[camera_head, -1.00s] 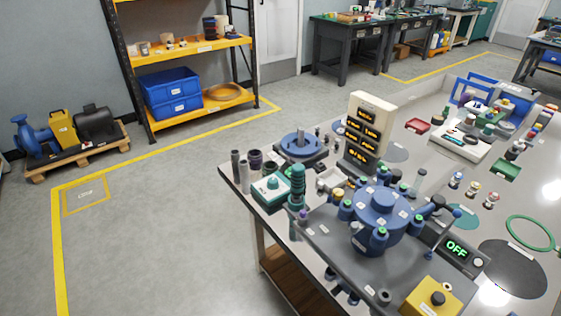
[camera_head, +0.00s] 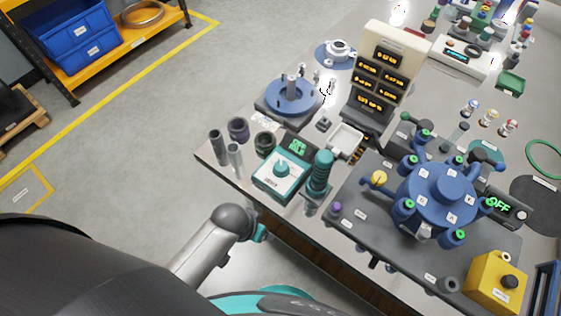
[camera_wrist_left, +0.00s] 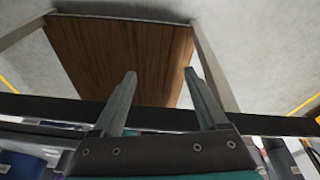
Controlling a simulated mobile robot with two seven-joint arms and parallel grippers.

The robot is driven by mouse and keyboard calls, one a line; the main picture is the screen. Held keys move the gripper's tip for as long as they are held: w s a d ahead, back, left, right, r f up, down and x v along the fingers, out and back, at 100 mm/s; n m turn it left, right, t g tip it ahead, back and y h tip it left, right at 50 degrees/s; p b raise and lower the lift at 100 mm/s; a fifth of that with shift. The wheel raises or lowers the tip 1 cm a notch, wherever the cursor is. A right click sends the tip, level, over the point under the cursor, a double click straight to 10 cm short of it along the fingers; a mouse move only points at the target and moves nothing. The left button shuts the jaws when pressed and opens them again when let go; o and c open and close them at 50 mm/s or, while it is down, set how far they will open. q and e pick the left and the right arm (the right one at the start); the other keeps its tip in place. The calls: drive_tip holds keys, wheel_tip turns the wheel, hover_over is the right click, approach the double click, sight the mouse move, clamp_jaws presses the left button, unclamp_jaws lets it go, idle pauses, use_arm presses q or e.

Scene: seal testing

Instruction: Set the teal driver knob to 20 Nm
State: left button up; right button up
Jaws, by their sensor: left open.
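A teal box (camera_head: 267,187) with a white top plate stands near the table's front-left edge, with a small teal knob (camera_head: 283,168) on the plate. A small display (camera_head: 298,146) with green characters sits behind it; I cannot read them surely. A teal ribbed driver handle (camera_head: 320,172) stands upright just right of the box. My left arm reaches in low, before the table edge, short of the box and driver. In the left wrist view my left gripper (camera_wrist_left: 160,78) is open and empty, its fingers over a brown wooden panel. My right gripper is out of view.
Dark and grey cylinders (camera_head: 236,160) stand left of the box. A blue round flange fixture (camera_head: 437,200) with posts fills the right, with a yellow button box (camera_head: 495,284) at its front. A cream display panel (camera_head: 385,70) stands behind.

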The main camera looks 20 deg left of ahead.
use_arm(q)
drive_tip(key=shift+m+h, duration=0.3)
drive_tip(key=shift+h, duration=0.2)
drive_tip(key=w+d+r, duration=0.1)
drive_tip(key=r, duration=0.2)
drive_tip(key=w+d+r, duration=0.1)
drive_tip(key=w+r, duration=0.1)
drive_tip(key=r, duration=0.1)
drive_tip(key=w+d+r, duration=0.1)
drive_tip(key=w+r, duration=0.1)
drive_tip(key=r, duration=0.1)
drive_tip(key=shift+d+r, duration=0.15)
drive_tip(key=shift+r, duration=0.05)
drive_tip(key=w+d+r, duration=0.2)
drive_tip(key=d+r, duration=0.2)
drive_tip(key=r, duration=0.2)
wheel_tip(320, 180, up, 10)
drive_tip(key=g+y, duration=0.3)
hover_over(281, 166)
wheel_tip(281, 166, down, 15)
drive_tip(key=b, duration=0.3)
drive_tip(key=shift+f, duration=0.2)
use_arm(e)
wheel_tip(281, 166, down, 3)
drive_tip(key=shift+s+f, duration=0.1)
use_arm(q)
clamp_jaws()
